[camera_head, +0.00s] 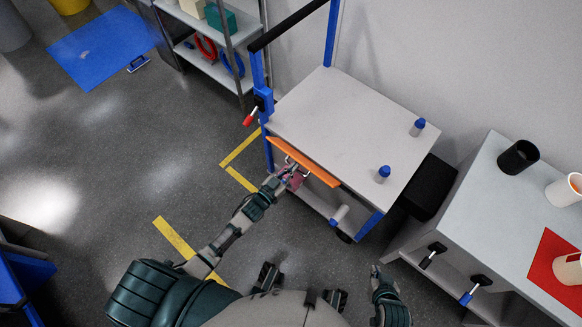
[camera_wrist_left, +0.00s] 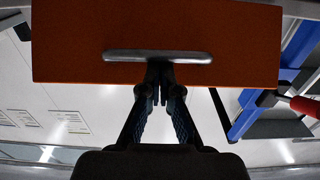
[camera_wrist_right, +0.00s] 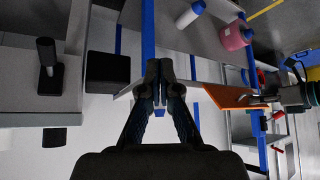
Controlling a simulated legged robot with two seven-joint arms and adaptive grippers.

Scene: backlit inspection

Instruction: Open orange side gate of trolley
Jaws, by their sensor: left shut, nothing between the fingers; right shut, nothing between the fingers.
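The trolley (camera_head: 335,120) has a grey top and blue posts. Its orange side gate (camera_head: 320,172) runs along the near left edge; it fills the top of the left wrist view (camera_wrist_left: 240,45) and shows in the right wrist view (camera_wrist_right: 218,97). A grey bar handle (camera_wrist_left: 125,56) is on the gate. My left gripper (camera_head: 289,172) is shut and empty, its fingertips (camera_wrist_left: 159,72) at the middle of the handle; contact is unclear. A red-handled blue latch (camera_head: 262,101) is on the corner post. My right gripper (camera_wrist_right: 156,75) is shut and empty, away from the gate.
A grey cabinet (camera_head: 477,200) stands right. Open floor (camera_head: 150,150) with yellow tape lies left.

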